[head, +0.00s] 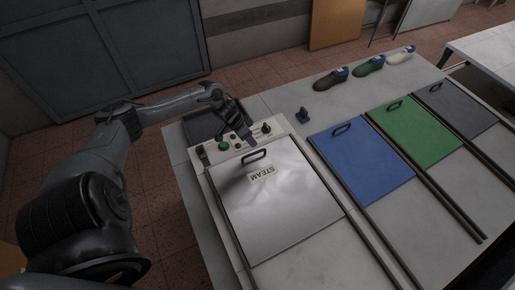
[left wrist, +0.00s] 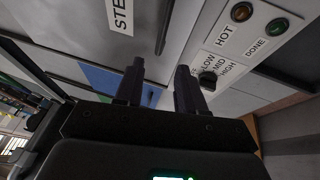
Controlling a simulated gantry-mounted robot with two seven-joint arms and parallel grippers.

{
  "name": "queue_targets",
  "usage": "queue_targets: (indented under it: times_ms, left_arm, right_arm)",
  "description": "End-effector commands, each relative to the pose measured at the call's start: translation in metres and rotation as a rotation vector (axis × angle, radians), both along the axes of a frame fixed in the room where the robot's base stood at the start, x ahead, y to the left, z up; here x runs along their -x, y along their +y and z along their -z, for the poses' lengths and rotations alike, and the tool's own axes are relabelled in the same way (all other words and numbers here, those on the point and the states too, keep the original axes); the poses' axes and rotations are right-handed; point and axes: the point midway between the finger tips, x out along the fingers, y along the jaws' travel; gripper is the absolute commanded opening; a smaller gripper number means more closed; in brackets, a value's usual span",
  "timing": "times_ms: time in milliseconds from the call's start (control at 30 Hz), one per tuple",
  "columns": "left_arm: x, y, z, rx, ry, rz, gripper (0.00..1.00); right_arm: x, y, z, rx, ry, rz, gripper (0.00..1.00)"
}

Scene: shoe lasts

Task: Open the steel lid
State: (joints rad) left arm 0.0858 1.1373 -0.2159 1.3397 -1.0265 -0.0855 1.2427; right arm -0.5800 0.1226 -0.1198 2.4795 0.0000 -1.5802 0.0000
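The steel lid (head: 285,205) is a flat silver panel with a "STEAM" label, lying closed on its unit in the head view. Its black handle (head: 254,155) stands near the lid's far edge. My left gripper (head: 245,134) is just beyond the handle, over the control panel, pointing down toward it. In the left wrist view the two fingers (left wrist: 159,72) are apart with nothing between them. A dark bar, which looks like the handle (left wrist: 165,28), shows ahead of the fingertips, beside the lid's label (left wrist: 121,14). The right gripper is in neither view.
The control panel (head: 222,154) with buttons and a knob (left wrist: 208,79) borders the lid. Blue (head: 362,160), green (head: 413,137) and grey (head: 455,109) lids lie to the right. Several shoes (head: 368,67) stand at the back. A dark tray (head: 203,126) sits behind the panel.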

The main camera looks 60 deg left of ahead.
Motion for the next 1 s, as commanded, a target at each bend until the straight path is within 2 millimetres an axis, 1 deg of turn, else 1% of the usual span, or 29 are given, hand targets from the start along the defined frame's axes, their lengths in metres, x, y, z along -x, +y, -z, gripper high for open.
queue_targets:
  times_ms: [33,200,333,433,600,900,967,1000]
  left_arm:
    - [-0.004,-0.002,0.009,0.004,-0.002,-0.004,0.39]
    - [-0.014,-0.009,0.034,0.003,-0.001,-0.003,0.39]
    - [-0.020,-0.012,0.050,0.002,0.001,-0.002,0.39]
    - [-0.024,-0.014,0.058,0.001,-0.001,-0.002,0.39]
    - [-0.027,-0.016,0.066,0.000,0.001,0.001,0.39]
    - [-0.027,-0.016,0.068,-0.001,0.001,0.001,0.39]
    - [-0.027,-0.016,0.068,-0.001,0.001,0.001,0.32]
    - [-0.027,-0.016,0.067,-0.001,0.001,0.001,0.25]
  right_arm:
    - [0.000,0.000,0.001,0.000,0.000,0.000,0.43]
    - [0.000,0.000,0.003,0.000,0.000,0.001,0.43]
    - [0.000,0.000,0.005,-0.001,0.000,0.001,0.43]
    - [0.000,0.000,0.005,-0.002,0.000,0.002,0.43]
    - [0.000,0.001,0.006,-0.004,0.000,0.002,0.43]
    - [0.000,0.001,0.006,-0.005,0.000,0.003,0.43]
    - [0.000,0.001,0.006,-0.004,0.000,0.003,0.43]
    - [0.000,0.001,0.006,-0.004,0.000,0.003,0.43]
